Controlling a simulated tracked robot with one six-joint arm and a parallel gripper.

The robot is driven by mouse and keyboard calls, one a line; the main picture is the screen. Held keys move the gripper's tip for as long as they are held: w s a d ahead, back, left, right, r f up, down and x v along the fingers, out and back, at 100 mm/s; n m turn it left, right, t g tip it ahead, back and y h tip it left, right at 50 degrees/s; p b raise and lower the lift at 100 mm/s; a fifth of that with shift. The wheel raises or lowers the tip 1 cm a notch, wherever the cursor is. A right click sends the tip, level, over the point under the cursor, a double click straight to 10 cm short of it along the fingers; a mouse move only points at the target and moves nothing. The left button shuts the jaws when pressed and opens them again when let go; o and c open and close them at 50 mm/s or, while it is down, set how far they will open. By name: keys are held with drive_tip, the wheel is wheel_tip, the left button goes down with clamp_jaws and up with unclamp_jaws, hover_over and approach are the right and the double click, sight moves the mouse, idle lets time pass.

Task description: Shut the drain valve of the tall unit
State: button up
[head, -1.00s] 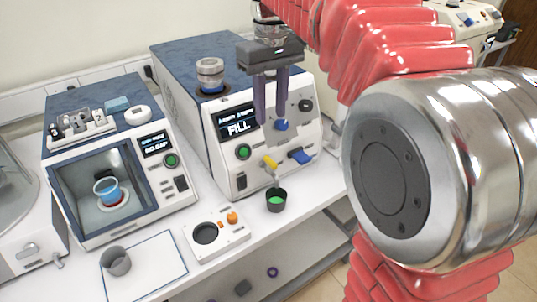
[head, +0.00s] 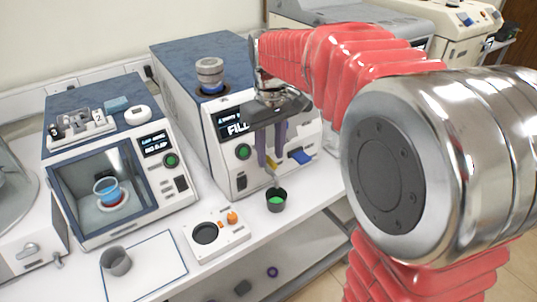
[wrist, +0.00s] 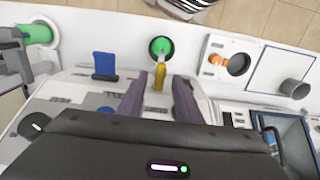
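The tall unit (head: 180,90) is a white and blue box with a lit display, partly hidden by my arm. Its drain valve has a yellow lever (wrist: 160,76) above a metal spout, low on the front; only part of the lever (head: 271,164) shows in the head view. A dark cup with green contents (head: 276,201) stands below the spout and also shows in the wrist view (wrist: 161,48). My gripper (head: 272,161) is open, pointing down in front of the panel. In the wrist view, the lever lies between its two fingers (wrist: 162,84), with gaps on both sides.
A blue lever (head: 301,157) is right of the yellow one. The shorter unit (head: 120,160) with a window stands left. A small white device (head: 217,233) with an orange knob and a grey cup (head: 116,261) on a white mat (head: 155,268) are in front.

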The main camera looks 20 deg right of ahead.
drive_tip(key=shift+f, duration=0.65)
drive_tip(key=shift+c, duration=0.5)
clamp_jaws()
drive_tip(key=shift+a, duration=0.3)
drive_tip(key=shift+d, duration=0.15)
